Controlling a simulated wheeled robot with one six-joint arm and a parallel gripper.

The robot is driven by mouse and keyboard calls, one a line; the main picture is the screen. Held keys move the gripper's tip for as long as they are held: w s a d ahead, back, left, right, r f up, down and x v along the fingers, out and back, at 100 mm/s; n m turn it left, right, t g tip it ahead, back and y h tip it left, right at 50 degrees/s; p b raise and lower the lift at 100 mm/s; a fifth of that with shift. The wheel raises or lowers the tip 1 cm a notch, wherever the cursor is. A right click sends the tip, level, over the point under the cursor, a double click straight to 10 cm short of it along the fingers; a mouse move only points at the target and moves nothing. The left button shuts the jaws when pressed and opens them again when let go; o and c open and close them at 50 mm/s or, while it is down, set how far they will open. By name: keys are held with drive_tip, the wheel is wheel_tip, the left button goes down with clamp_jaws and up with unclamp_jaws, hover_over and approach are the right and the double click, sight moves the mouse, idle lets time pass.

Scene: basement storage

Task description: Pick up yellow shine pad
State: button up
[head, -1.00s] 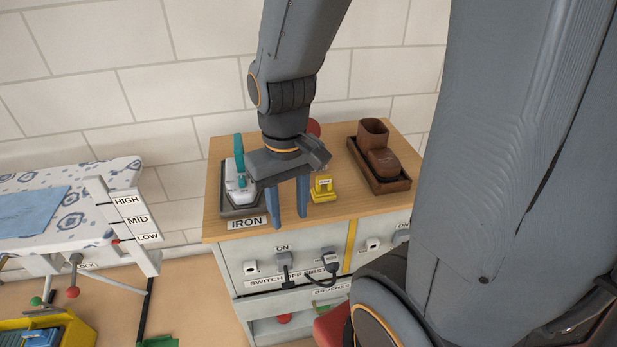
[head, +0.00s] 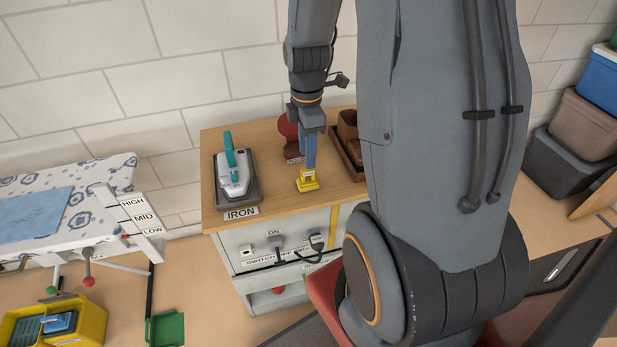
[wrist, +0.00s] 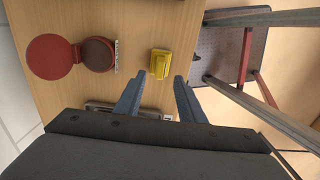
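The yellow shine pad (head: 307,182) stands on the wooden top of the cabinet, right of the iron. It also shows in the wrist view (wrist: 160,64), just beyond the fingertips and roughly centred between them. My gripper (head: 309,166) points down at the pad in the head view, its fingers seen edge-on and overlapping the pad's upper part. In the wrist view my gripper (wrist: 158,80) has its two blue-grey fingers apart with nothing between them. I cannot tell whether a finger touches the pad.
An iron (head: 233,177) sits on a dark tray at the left. A red polish tin (wrist: 98,54), with its lid open, stands behind the pad. A brown boot (head: 347,130) in a tray is at the right. Bare wood lies around the pad.

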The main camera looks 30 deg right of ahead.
sight(308, 171)
drive_tip(key=shift+f+p, duration=1)
drive_tip(key=shift+f, duration=2.6)
clamp_jaws()
